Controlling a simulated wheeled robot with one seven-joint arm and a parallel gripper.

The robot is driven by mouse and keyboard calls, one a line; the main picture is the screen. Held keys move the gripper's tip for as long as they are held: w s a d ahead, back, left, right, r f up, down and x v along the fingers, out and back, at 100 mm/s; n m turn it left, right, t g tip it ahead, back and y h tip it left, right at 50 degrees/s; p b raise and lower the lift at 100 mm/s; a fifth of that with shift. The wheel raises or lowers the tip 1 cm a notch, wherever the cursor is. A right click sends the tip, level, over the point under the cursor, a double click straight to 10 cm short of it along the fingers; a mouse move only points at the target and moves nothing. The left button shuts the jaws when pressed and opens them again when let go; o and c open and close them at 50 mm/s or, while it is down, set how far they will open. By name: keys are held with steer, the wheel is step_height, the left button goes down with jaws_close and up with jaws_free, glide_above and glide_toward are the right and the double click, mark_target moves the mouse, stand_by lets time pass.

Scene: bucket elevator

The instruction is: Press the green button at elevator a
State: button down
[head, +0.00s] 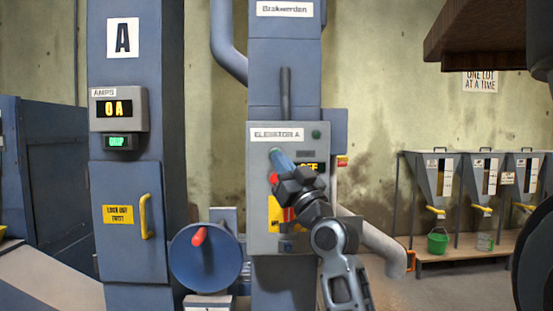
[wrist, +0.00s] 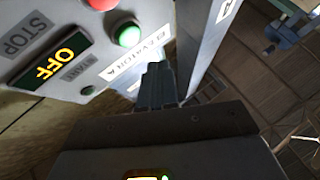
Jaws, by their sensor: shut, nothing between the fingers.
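The elevator A panel (head: 256,222) is a grey box on the blue column, under an "ELEVATOR A" label. My gripper (head: 279,158) is shut and empty in front of the panel's upper left. In the wrist view its fingertips (wrist: 155,69) are near the label, below and right of the green button. Contact with the panel cannot be told.
A display (wrist: 50,62) reads OFF, and a small green lamp (head: 316,134) sits at the panel's upper right. A blue cabinet marked A (head: 123,38) and a blue wheel (head: 205,270) with a red handle stand left. Hoppers (head: 437,175) and a green bucket (head: 437,243) are right.

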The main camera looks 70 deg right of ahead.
steer(key=shift+w+d+b, duration=0.3)
steer(key=shift+d+b, duration=0.05)
steer(key=shift+d, duration=0.3)
steer(key=shift+w+d+b, duration=0.25)
steer(key=shift+d+b, duration=0.1)
steer(key=shift+d, duration=0.3)
stand_by(1.1)
steer(key=shift+w+d+b, duration=0.15)
steer(key=shift+d+b, duration=0.25)
steer(key=shift+b, duration=0.05)
steer(key=shift+w+d+b, duration=0.2)
steer(key=shift+d+b, duration=0.15)
steer(key=shift+d, duration=0.05)
stand_by(0.8)
steer(key=shift+a, duration=0.1)
steer(key=shift+s+a, duration=0.35)
steer(key=shift+a, duration=0.35)
